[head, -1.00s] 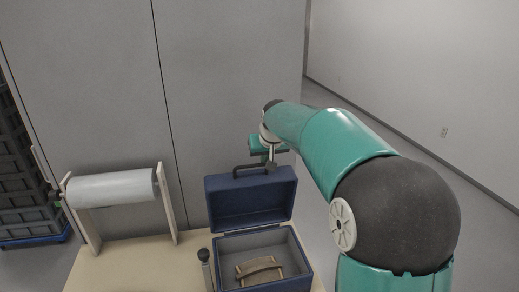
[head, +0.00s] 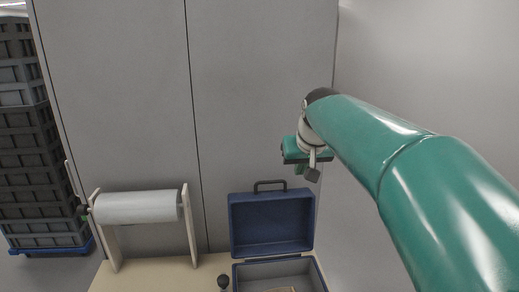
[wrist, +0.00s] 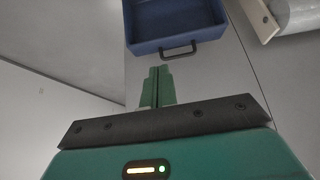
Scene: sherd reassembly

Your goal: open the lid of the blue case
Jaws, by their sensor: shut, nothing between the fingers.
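The blue case (head: 239,275) stands on the table at the bottom of the head view. Its lid (head: 271,222) is raised upright, with the dark handle (head: 270,184) on the lid's top edge. The lid also shows at the top of the wrist view (wrist: 175,22), with its handle (wrist: 179,51) towards my gripper. My gripper (wrist: 157,72) is shut and empty, its green fingers together. In the head view my gripper (head: 307,172) is above and right of the lid, apart from it. The lower part of the case is cut off by the frame edge.
A white roll on a wooden stand (head: 138,207) stands on the table (head: 172,276) at left. A dark-topped tool (head: 223,282) is left of the case. Stacked grey crates (head: 38,140) stand at far left. A grey wall panel is behind; the air around my gripper is clear.

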